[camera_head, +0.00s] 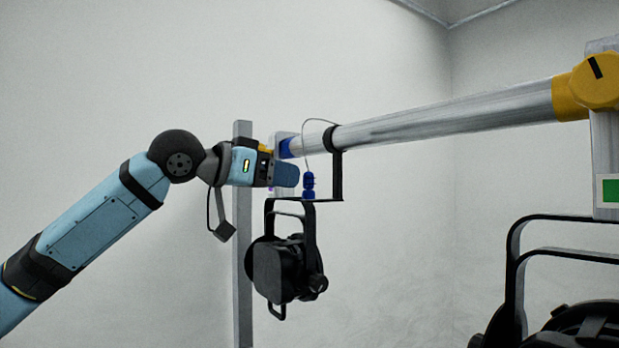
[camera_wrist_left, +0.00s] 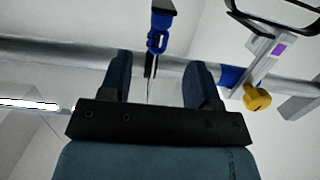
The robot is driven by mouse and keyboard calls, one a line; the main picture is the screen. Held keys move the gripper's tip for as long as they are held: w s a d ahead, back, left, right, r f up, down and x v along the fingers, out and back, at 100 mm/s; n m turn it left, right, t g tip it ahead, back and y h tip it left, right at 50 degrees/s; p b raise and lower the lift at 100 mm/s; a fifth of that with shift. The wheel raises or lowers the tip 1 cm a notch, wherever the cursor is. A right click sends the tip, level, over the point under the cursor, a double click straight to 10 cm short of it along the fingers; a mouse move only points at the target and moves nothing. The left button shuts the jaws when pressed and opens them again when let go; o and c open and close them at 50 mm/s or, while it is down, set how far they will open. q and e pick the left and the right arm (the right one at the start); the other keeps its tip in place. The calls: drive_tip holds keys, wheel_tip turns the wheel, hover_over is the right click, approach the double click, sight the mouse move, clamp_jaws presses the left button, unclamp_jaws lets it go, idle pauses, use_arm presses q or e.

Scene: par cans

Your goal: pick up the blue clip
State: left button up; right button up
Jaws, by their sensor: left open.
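The blue clip (camera_head: 308,186) hangs on a thin wire loop beside the black hook bracket (camera_head: 337,178), just above the yoke of a black par can lamp (camera_head: 280,268). My left gripper (camera_head: 289,176) is open and empty, just left of the clip at nearly its height. In the left wrist view, the clip (camera_wrist_left: 157,41) lies beyond the fingertips of the left gripper (camera_wrist_left: 158,64), in line with the gap between the two blue-grey fingers. A black part stands right behind the clip there. My right gripper is in neither view.
A silver pipe (camera_head: 450,116) runs just above the clip, with a yellow joint (camera_head: 597,80) at its right end. A grey post (camera_head: 242,270) stands behind the gripper. Another black lamp (camera_head: 575,328) fills the lower right. A yellow knob (camera_wrist_left: 257,97) is right of the fingers.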

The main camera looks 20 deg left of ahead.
sight(305, 178)
use_arm(q)
drive_tip(key=x, duration=0.3)
drive_tip(key=shift+w+d+r+p, duration=0.1)
drive_tip(key=shift+w+d+p, duration=0.1)
drive_tip(key=shift+p, duration=0.1)
drive_tip(key=p+x, duration=0.1)
drive_tip(key=x, duration=0.3)
drive_tip(key=shift+w+d+r, duration=0.1)
drive_tip(key=shift+w+d, duration=0.15)
drive_tip(key=shift+d, duration=0.05)
drive_tip(key=shift+s+a, duration=0.15)
